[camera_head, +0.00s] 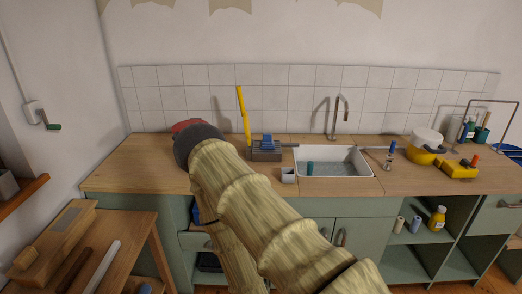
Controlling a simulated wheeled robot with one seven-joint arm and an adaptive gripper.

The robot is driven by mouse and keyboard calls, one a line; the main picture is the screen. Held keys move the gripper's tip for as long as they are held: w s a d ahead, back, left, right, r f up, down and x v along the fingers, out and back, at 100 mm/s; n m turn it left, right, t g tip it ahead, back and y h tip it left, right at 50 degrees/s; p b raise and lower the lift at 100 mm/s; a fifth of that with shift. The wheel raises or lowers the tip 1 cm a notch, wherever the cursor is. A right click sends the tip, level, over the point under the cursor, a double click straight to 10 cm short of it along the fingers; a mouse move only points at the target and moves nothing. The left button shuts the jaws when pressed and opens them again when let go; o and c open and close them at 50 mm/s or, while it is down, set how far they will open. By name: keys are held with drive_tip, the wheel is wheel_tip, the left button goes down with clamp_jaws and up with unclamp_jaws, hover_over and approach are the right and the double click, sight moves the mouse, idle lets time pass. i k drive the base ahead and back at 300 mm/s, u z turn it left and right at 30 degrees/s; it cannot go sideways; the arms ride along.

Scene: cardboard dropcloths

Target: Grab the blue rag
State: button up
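My arm, in a tan segmented cover, reaches up from the bottom of the head view. Its dark rounded end (197,145) is over the left part of the wooden counter; no fingers show, so I cannot see whether my gripper is open or holds anything. A small blue item (267,141), possibly the blue rag, sits on a grey ridged block (265,154) left of the sink, to the right of my arm's end and apart from it. Another blue patch (196,214) shows partly behind my arm, at the cabinet front; I cannot tell what it is.
A yellow upright tool (243,115) stands behind the grey block. The white sink (372,170) has a tall tap (337,118). Yellow items (458,168) stand at right. A red thing (188,125) is partly hidden behind my arm's end. A wooden bench (125,240) stands at lower left.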

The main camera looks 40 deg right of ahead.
sight(266, 142)
drive_tip(key=z, duration=1.65)
drive_tip(key=i, duration=1.1)
drive_tip(key=u, duration=0.25)
